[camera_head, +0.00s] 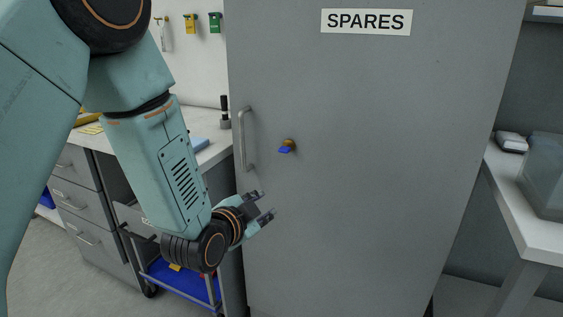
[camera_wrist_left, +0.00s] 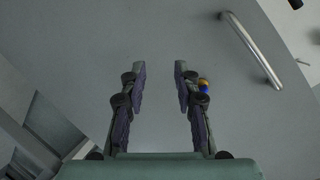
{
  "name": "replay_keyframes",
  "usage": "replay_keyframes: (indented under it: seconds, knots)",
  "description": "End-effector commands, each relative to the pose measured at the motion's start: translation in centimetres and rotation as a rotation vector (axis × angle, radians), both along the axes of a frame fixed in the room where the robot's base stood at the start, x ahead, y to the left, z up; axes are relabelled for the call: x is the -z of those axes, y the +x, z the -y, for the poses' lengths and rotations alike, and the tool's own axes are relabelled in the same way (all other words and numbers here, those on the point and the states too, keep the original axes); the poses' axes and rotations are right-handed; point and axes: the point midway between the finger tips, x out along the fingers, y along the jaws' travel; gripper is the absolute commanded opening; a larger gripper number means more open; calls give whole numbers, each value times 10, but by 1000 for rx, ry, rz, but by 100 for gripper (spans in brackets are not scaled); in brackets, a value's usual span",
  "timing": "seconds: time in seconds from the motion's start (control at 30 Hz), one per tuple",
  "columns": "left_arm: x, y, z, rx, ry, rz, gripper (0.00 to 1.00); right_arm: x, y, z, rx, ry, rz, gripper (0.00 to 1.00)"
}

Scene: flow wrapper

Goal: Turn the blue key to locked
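The blue key (camera_head: 286,150) sits in a brass lock (camera_head: 290,143) on the grey cabinet door (camera_head: 360,190), right of the door handle (camera_head: 246,138). My left gripper (camera_head: 268,204) is below and slightly left of the key, apart from it, with its fingers spread and nothing between them. In the left wrist view my left gripper (camera_wrist_left: 160,75) is open. There the blue key (camera_wrist_left: 204,89) shows just outside the right finger, partly hidden by it, with the handle (camera_wrist_left: 252,50) at upper right. My right gripper is not in view.
A SPARES sign (camera_head: 366,22) is on the upper door. A workbench with drawers (camera_head: 85,215) and a cart with a blue tray (camera_head: 185,283) stand left of the cabinet. A white table (camera_head: 532,232) with a clear bin (camera_head: 545,175) is at right.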

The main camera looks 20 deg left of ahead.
Motion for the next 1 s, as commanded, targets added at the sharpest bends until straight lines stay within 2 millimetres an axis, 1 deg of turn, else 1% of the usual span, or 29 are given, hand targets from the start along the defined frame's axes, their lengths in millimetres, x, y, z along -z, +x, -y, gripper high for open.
replay_keyframes:
  seconds: [0.03, 0.1, 0.2, 0.3, 0.43, 0.6, 0.67, 1.0]
  knots:
    - [-20, 11, 0, 33, 94, 82, 31, 3, 0, 0, 0, 0, 0, 22]
    - [-42, 20, 1, 71, 235, 173, 31, 3, 0, 0, 0, 0, 0, 22]
    - [-63, 28, 2, 110, 428, 272, 31, 2, 0, 0, 0, 0, 0, 22]
    - [-76, 30, 3, 131, 585, 335, 31, 2, 0, 0, 0, 0, 0, 22]
    - [-82, 30, 3, 144, 710, 370, 31, 2, 0, 0, 0, 0, 0, 22]
    - [-82, 36, 4, 151, 758, 374, 31, 4, 0, 0, 0, 0, 0, 22]
    - [-82, 42, 4, 151, 759, 375, 31, 6, 0, 0, 0, 0, 0, 22]
    - [-80, 91, 9, 151, 755, 372, 31, 20, 0, 0, 0, 0, 0, 22]
